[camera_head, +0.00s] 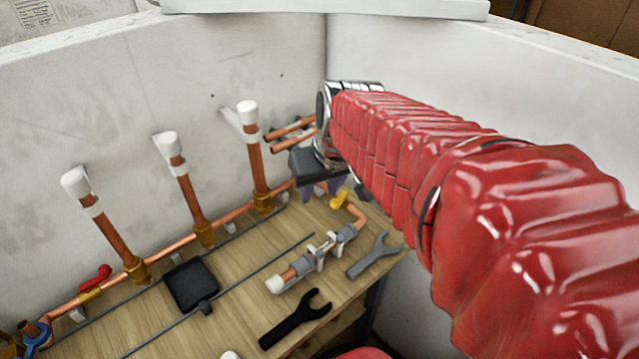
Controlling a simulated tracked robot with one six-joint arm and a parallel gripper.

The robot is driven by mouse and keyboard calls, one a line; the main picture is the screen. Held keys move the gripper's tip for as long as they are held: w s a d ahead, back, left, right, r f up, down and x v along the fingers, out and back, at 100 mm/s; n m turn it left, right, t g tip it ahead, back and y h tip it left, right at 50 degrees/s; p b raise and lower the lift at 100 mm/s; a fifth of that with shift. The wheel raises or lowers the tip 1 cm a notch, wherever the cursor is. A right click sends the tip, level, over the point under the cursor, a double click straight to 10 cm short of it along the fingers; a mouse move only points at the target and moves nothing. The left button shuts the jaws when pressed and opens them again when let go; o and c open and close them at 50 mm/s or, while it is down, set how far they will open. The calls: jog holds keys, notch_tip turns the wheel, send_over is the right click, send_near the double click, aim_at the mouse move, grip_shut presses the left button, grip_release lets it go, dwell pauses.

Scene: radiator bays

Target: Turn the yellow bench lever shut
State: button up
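The yellow bench lever (340,199) shows as a small yellow piece near the back right of the wooden bench. It sits by the bent end of a copper pipe run (353,213). My gripper (320,188) points down just behind and left of it. Its two purple fingertips show a gap between them, so it looks open. My red sleeved arm covers the right side of the view.
Three copper risers with white caps, such as the middle one (183,180), stand along the wall. A red lever (95,279) and a blue handle (37,334) are at left. A black spanner (296,318), a grey spanner (375,255) and a black square plate (191,284) lie on the bench (240,310).

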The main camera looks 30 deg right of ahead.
jog(key=m, duration=0.1)
send_near(336, 202)
jog(key=w+v, duration=0.1)
jog(key=v, duration=0.4)
jog(key=shift+s+a+r+g, duration=0.15)
jog(key=shift+s+r+g, duration=0.05)
jog(key=shift+r+g, duration=0.1)
jog(key=x, duration=1.4)
jog(key=shift+r, duration=0.1)
grip_shut()
